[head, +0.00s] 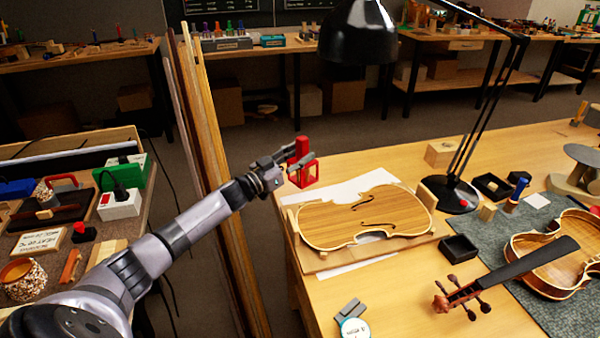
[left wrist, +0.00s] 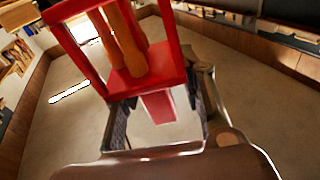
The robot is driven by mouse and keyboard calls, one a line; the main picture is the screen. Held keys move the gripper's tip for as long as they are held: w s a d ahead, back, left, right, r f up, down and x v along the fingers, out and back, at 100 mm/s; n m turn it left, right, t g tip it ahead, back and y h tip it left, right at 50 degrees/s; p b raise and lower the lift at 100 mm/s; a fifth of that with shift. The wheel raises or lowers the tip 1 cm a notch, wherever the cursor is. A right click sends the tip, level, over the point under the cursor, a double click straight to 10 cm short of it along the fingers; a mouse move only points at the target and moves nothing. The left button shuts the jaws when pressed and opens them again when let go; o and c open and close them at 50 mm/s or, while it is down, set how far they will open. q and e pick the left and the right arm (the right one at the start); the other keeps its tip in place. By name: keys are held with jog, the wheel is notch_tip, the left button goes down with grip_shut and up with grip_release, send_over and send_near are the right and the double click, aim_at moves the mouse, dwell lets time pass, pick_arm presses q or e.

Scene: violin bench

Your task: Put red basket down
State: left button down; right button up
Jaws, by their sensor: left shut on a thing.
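The red basket (head: 304,173) is a small open-framed red holder at the left end of the violin bench in the head view. My left gripper (head: 285,160) is shut on it. In the left wrist view the basket (left wrist: 172,62) fills the upper middle, with wooden handles (left wrist: 124,45) inside it. The gripper's fingers (left wrist: 160,115) show on both sides of a red part of the basket. The basket appears near the bench's far left edge; I cannot tell whether its base touches the bench. My right gripper is not in view.
A violin body (head: 365,215) lies on a board close to the basket, with white paper (head: 340,187) behind it. A black lamp (head: 455,192) stands further right. The bench top (head: 385,160) behind the violin body is clear. Tall planks (head: 205,150) stand left of the bench.

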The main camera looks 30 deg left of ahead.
aim_at(292, 174)
pick_arm(q)
jog(key=shift+f, duration=0.6)
notch_tip(292, 174, down, 4)
jog(key=shift+r+b, duration=0.25)
jog(key=shift+b, duration=0.05)
jog(key=shift+f, duration=0.15)
jog(key=c, duration=1)
grip_release()
jog(key=shift+c, duration=0.2)
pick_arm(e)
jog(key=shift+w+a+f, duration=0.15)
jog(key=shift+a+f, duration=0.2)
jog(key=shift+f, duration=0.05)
pick_arm(q)
jog(key=shift+s, duration=0.1)
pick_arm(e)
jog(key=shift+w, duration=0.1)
